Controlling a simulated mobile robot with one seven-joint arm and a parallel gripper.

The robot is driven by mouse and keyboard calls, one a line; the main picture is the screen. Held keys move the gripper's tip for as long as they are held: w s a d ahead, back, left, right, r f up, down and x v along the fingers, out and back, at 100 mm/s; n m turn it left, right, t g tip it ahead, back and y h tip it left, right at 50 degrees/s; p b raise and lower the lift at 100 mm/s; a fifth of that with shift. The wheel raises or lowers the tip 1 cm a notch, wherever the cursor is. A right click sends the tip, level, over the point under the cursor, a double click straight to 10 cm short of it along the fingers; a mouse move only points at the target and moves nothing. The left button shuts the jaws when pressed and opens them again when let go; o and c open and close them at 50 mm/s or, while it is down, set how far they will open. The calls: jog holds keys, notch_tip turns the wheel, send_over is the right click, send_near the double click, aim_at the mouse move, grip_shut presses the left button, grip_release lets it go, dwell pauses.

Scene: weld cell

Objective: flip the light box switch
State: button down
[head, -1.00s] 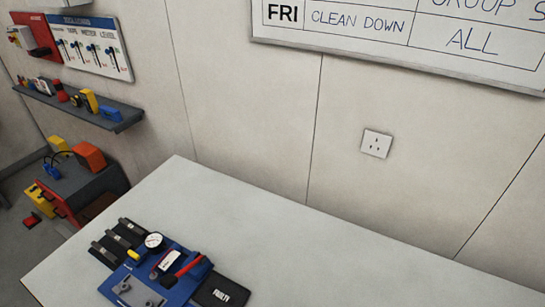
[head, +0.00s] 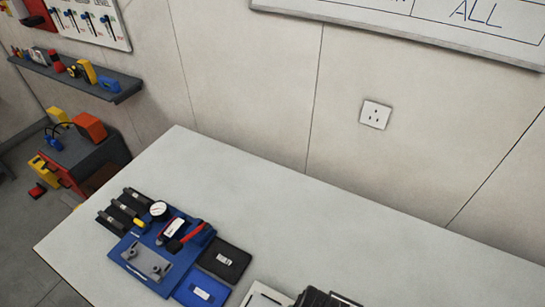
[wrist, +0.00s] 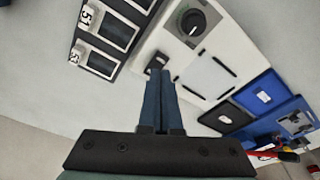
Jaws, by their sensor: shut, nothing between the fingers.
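In the wrist view a white flat box (wrist: 214,62) lies on the table, with a pale panel, dark corner pieces and a round black dial (wrist: 191,24). It looks like the light box. A small dark part (wrist: 157,63) sits at its near left edge, just beyond my fingertips; I cannot tell if it is the switch. My gripper (wrist: 159,76) is shut and empty, with its fingertips over or close to that edge. Contact cannot be told. In the head view only a corner of the white box (head: 262,298) shows at the bottom edge, and my gripper is out of view.
Black trays with numbered tags (wrist: 108,35) lie left of the box in the wrist view. A blue fixture board (head: 150,262), a black pad (head: 224,262) and a blue pad (head: 201,291) lie on the white table (head: 330,225). The table's back right is clear.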

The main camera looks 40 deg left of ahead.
jog(key=shift+r+p, duration=1.95)
jog(key=shift+r, duration=0.2)
